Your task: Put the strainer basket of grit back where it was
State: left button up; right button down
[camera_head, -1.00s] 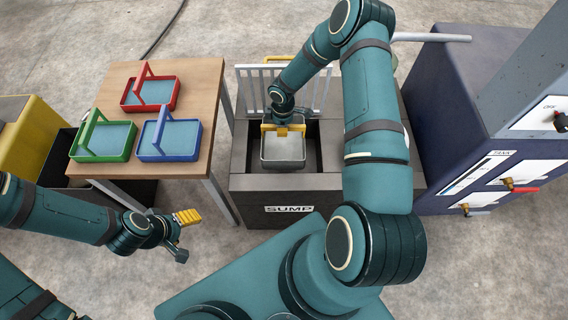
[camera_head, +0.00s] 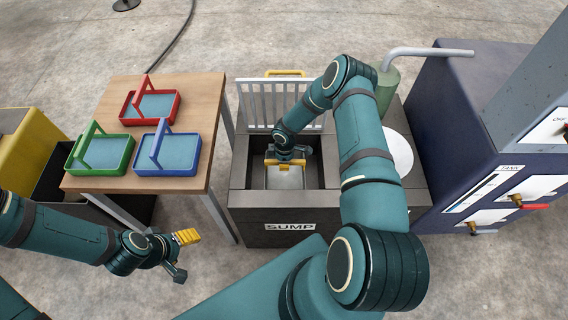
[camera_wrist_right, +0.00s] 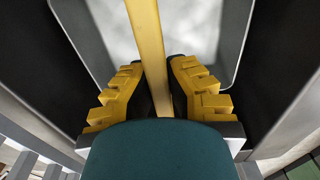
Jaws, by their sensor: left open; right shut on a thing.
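The strainer basket (camera_head: 285,179) is a grey box with a yellow handle, inside the dark opening of the sump (camera_head: 250,212). My right gripper (camera_head: 285,161) is above it, shut on the handle. In the right wrist view the yellow handle bar (camera_wrist_right: 148,40) runs between the fingers of my right gripper (camera_wrist_right: 158,85), with pale grey contents (camera_wrist_right: 190,30) inside the basket walls. The basket's underside is hidden, so I cannot tell whether it rests on anything. My left gripper (camera_head: 187,237) is open and empty, over the floor in front of the wooden table.
A slatted grate (camera_head: 262,104) with a yellow handle stands upright behind the sump. Red (camera_head: 126,119), green (camera_head: 101,171) and blue (camera_head: 166,173) trays stand on the wooden table (camera_head: 205,92). A dark blue tank cabinet (camera_head: 455,120) stands right. A white disc (camera_head: 398,155) lies beside the opening.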

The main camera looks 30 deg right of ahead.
jog(key=shift+f, duration=0.15)
jog(key=c, duration=1.1)
grip_release()
jog(key=shift+c, duration=0.2)
